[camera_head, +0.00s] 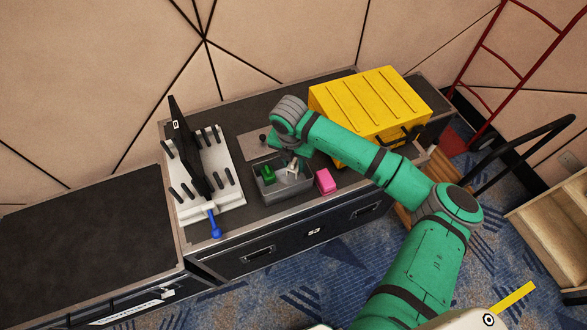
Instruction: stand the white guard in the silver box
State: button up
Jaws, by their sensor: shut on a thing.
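The silver box (282,195) is a small open grey tray near the front edge of the dark case top. The white guard (293,171) shows as a small pale shape at the right part of the box. My gripper (291,160) points down over the box and is shut on the white guard. The fingers are small and partly hidden by my wrist. I cannot tell whether the guard touches the box floor. A green piece (267,176) stands in the left part of the box.
A pink block (325,182) sits just right of the box. A yellow case (370,112) stands behind, right. A white pegged rack (205,180) with a black panel (186,145) and a blue-handled tool (214,222) is at left. A grey plate (257,146) lies behind the box.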

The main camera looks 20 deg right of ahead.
aim_at(294, 179)
notch_tip(294, 179, down, 4)
jog(key=shift+s+a+r, duration=0.1)
jog(key=shift+a+r, duration=0.05)
jog(key=shift+r, duration=0.05)
jog(key=shift+s+d+f, duration=0.1)
jog(key=shift+d+f, duration=0.05)
jog(key=shift+d, duration=0.05)
jog(key=shift+f, duration=0.15)
jog(key=o, duration=0.7)
jog(key=shift+o, duration=0.2)
jog(key=shift+a, duration=0.1)
